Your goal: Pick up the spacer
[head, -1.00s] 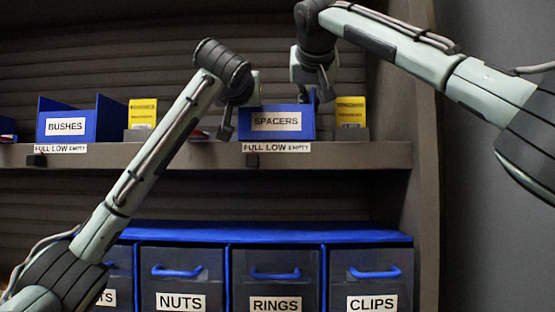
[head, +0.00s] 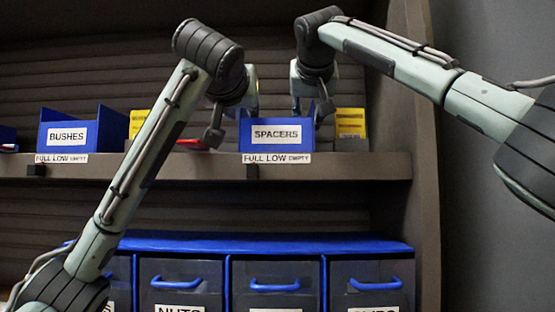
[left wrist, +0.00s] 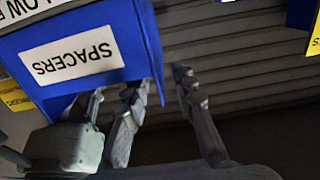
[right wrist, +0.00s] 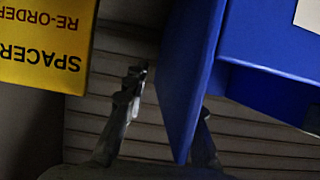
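The blue bin labelled SPACERS (head: 277,146) stands on the shelf in the head view; no spacer can be made out in any view. My left gripper (head: 216,127) is at the bin's left side. My right gripper (head: 312,108) is at the bin's right side. In the right wrist view its fingers (right wrist: 165,115) are apart, with the bin's side wall (right wrist: 187,80) between them; I cannot tell whether either finger touches it.
The shelf (head: 350,168) also carries a blue BUSHES bin (head: 80,128) at left and yellow cards, one (head: 351,122) right of the spacers bin. A red item (head: 190,144) lies by my left gripper. Drawers with blue handles (head: 275,285) are below. A post (head: 425,200) bounds the right.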

